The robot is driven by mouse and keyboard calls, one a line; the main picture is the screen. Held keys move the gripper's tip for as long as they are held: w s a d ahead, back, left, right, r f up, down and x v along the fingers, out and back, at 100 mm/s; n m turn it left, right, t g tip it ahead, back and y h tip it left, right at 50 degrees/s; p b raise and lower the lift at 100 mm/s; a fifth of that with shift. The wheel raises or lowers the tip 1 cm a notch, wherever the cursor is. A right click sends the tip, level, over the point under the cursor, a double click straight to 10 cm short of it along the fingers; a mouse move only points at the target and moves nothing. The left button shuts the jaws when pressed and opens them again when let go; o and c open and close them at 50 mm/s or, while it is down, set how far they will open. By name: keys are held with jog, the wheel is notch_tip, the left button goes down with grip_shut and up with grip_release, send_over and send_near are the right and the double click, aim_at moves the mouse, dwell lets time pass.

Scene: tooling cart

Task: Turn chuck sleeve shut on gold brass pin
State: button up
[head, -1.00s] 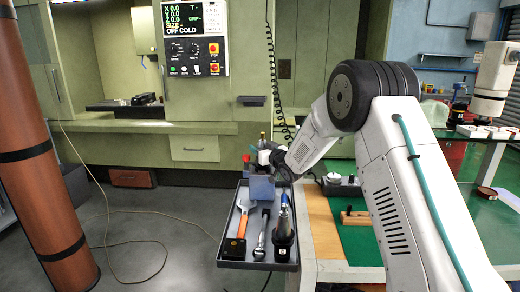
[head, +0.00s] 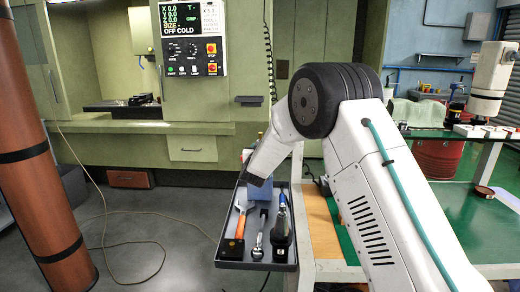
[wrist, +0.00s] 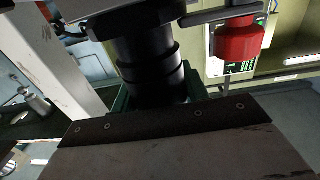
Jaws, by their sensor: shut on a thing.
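The black ringed chuck sleeve (wrist: 150,65) stands upright in the middle of the wrist view. My gripper (wrist: 160,14) is shut on its upper part, at the top edge of that view. Below the sleeve is a grey block with a dark bolted strip (wrist: 150,120). In the head view, a blue-grey block (head: 253,192) stands at the far end of the tray, and my forearm hides most of it and my gripper. I cannot make out the gold brass pin.
The dark tray (head: 230,264) holds an orange-handled wrench (head: 241,222), a ratchet (head: 259,238) and a black-and-blue tool (head: 282,230). A green-topped bench (head: 455,215) lies to the right.

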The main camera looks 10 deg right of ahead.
jog(key=shift+m+g+h, duration=0.4)
jog(key=shift+m+h, duration=0.2)
jog(key=shift+h, duration=0.2)
jog(key=shift+d+h, duration=0.1)
jog(key=shift+h, duration=0.2)
jog(key=o, duration=1)
jog(key=v, duration=0.7)
jog(key=shift+s+r, duration=0.15)
jog(key=shift+s, duration=0.2)
